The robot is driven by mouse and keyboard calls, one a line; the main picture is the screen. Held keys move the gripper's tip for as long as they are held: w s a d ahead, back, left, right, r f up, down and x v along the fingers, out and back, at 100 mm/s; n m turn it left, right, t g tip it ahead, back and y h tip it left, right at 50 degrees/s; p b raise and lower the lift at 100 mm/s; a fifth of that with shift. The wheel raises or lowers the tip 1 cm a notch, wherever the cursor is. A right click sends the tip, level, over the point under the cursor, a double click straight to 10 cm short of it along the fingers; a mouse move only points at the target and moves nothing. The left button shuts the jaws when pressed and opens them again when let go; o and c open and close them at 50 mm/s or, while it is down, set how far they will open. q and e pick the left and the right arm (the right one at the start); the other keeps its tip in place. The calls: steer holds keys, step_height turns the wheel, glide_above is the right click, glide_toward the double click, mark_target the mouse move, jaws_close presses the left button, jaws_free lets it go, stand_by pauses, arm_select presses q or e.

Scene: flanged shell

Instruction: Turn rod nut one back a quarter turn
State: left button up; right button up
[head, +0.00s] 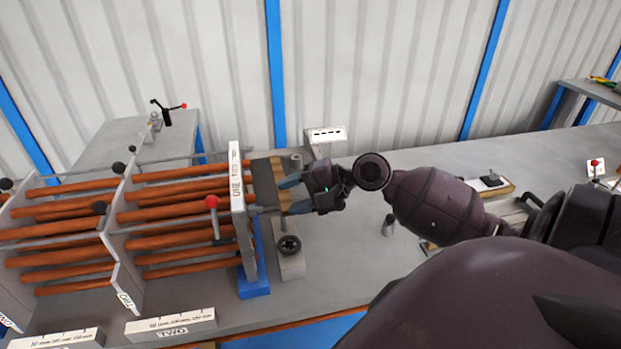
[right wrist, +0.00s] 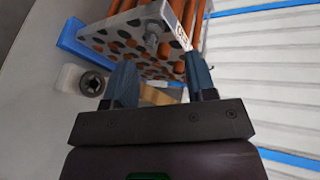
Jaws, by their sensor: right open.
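The tube bundle has a pale end plate (head: 237,205) with a label reading ONE, and copper tubes (head: 180,190) run left from it. In the right wrist view, a small grey nut (right wrist: 152,42) stands out from the drilled face of the end plate (right wrist: 125,28). In the head view, a grey rod end (head: 256,210) shows at the plate's right side. My right gripper (head: 288,194) is open and empty, to the right of the plate. In the right wrist view its fingertips (right wrist: 160,75) are spread, with the nut beyond them, apart from it. My left gripper is not in view.
A red-knobbed lever (head: 212,203) stands by the plate. A pale block with a dark round knob (head: 289,245) sits in front of my gripper. A blue support (head: 254,275) holds the plate.

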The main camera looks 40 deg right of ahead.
steer(key=s, duration=0.1)
steer(key=d, duration=0.1)
steer(key=s+d+p, duration=0.1)
steer(key=shift+s+r, duration=0.25)
steer(key=shift+s, duration=0.1)
stand_by(0.3)
steer(key=shift+p, duration=0.5)
